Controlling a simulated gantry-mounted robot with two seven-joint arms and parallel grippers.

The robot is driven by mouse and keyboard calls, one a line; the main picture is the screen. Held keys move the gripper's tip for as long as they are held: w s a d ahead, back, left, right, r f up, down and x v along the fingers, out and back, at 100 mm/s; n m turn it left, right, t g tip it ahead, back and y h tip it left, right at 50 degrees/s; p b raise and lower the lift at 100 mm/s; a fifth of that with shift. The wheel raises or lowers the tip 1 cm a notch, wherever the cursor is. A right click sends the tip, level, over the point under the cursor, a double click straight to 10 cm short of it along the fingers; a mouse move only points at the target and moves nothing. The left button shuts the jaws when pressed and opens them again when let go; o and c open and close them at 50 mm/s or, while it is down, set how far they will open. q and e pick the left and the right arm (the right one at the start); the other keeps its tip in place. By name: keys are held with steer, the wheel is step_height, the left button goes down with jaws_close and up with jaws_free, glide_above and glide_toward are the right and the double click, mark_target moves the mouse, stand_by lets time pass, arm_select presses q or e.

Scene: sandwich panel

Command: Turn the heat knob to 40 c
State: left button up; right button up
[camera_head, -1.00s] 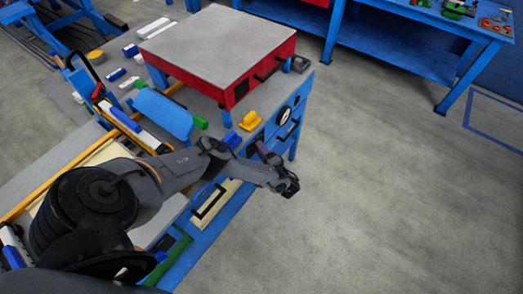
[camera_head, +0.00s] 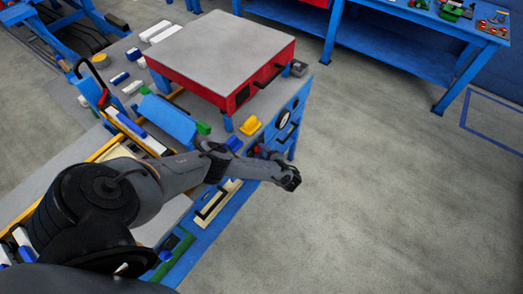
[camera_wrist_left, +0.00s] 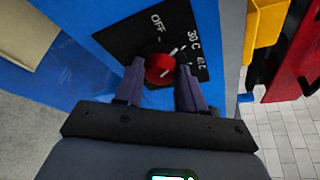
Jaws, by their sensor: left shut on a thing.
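The heat knob is a red round knob (camera_wrist_left: 160,70) on a black plate (camera_wrist_left: 128,42) fixed to the blue panel. The plate has white marks: OFF at the top, 30 C to the upper right, and a partly legible label below it. A white line on the knob's right side leans towards the 30 C side; its exact setting is hard to read. My left gripper (camera_wrist_left: 159,76) is shut on the knob, one dark finger on each side. In the head view my left wrist (camera_head: 286,176) is bent back towards the panel's front, largely hiding the knob. My right gripper is not in view.
A yellow part (camera_head: 250,125) sits on the bench edge above the panel. A red box with a grey top (camera_head: 218,50) stands on the bench. The floor (camera_head: 390,190) to the right is clear.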

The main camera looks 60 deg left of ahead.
arm_select(q)
steer(key=shift+w+r+m+g+h+p, duration=0.15)
steer(key=shift+m+g+h+p, duration=0.3)
steer(key=shift+m, duration=0.55)
steer(key=shift+m+g+h, duration=0.45)
steer(key=shift+m, duration=0.55)
steer(key=shift+w+a+m+g+h+b, duration=0.15)
steer(key=shift+m+g+h+b, duration=0.3)
steer(key=shift+m, duration=0.35)
steer(key=shift+m+g+h+b, duration=0.25)
steer(key=shift+m+g+b, duration=0.25)
steer(key=shift+m, duration=0.4)
steer(key=shift+g, duration=0.25)
steer(key=o, duration=1)
steer(key=shift+w, duration=0.1)
steer(key=shift+o, duration=0.2)
steer(key=shift+r, duration=0.15)
